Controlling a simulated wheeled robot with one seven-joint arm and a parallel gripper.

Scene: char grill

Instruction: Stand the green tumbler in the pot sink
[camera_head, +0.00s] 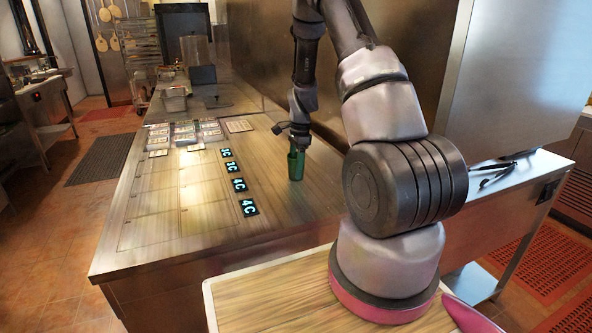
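The green tumbler (296,165) stands upright on the wooden-topped counter, to the right of the cards marked "4C" and "3C". My gripper (293,138) points down right at the tumbler's rim, from above. Its fingers are small and dark here, and I cannot tell whether they touch the tumbler or how far apart they are. I cannot pick out the pot sink with certainty in this view.
Several black cards with glowing marks (238,185) lie on the counter (150,250). Small trays of labelled cards (185,133) sit farther back. A metal-topped side bench (40,82) stands at far left, across a tiled floor. A steel panel (500,75) rises at right.

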